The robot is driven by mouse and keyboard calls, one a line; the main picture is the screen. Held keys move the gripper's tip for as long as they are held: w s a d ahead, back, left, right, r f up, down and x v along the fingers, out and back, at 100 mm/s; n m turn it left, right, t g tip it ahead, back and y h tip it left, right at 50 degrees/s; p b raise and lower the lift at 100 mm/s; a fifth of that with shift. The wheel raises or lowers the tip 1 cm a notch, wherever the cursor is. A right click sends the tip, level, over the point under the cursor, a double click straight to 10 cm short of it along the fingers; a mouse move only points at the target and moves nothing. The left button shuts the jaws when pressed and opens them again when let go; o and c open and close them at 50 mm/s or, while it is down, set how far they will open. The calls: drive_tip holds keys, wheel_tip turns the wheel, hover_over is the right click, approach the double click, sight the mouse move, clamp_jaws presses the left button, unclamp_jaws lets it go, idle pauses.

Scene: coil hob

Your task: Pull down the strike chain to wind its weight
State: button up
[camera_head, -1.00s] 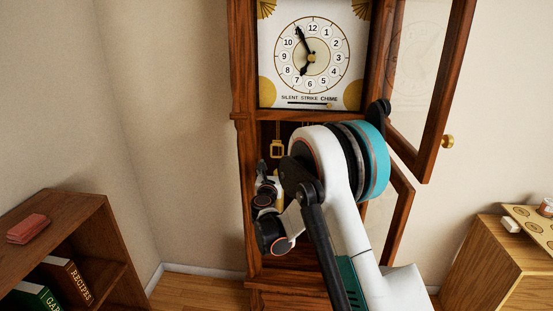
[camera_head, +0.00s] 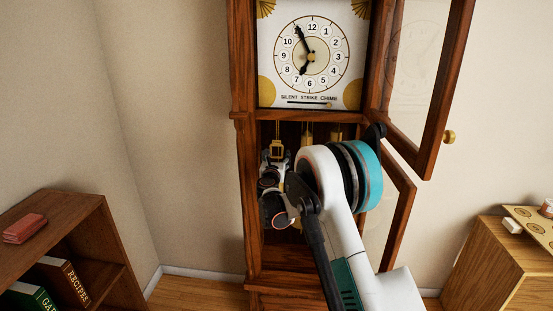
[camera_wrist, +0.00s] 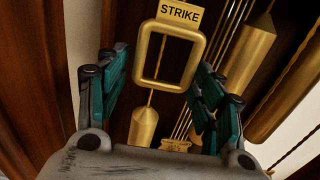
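The strike chain's pull, a gold rectangular ring (camera_wrist: 142,55) with a STRIKE label (camera_wrist: 180,14), hangs upright inside the open clock case. It also shows in the head view (camera_head: 277,146), just above my gripper. My gripper (camera_wrist: 160,85) is open, its teal-padded fingers apart to the left and right of the ring's lower part. Whether the pads touch the ring cannot be told. A brass weight (camera_wrist: 143,127) shows behind and below the ring. The chain above the ring is out of the wrist view.
More brass weights (camera_wrist: 247,55) and cords hang to the right of the ring. The dark wooden case wall (camera_wrist: 45,60) is close on the left. The clock's glass doors stand open on the right (camera_head: 430,130). A bookshelf (camera_head: 70,220) and a cabinet (camera_head: 490,265) flank the clock.

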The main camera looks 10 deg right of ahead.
clamp_jaws()
drive_tip(key=shift+f, duration=0.1)
wheel_tip(320, 180, down, 27)
drive_tip(key=b, duration=1)
drive_tip(key=shift+s, duration=0.2)
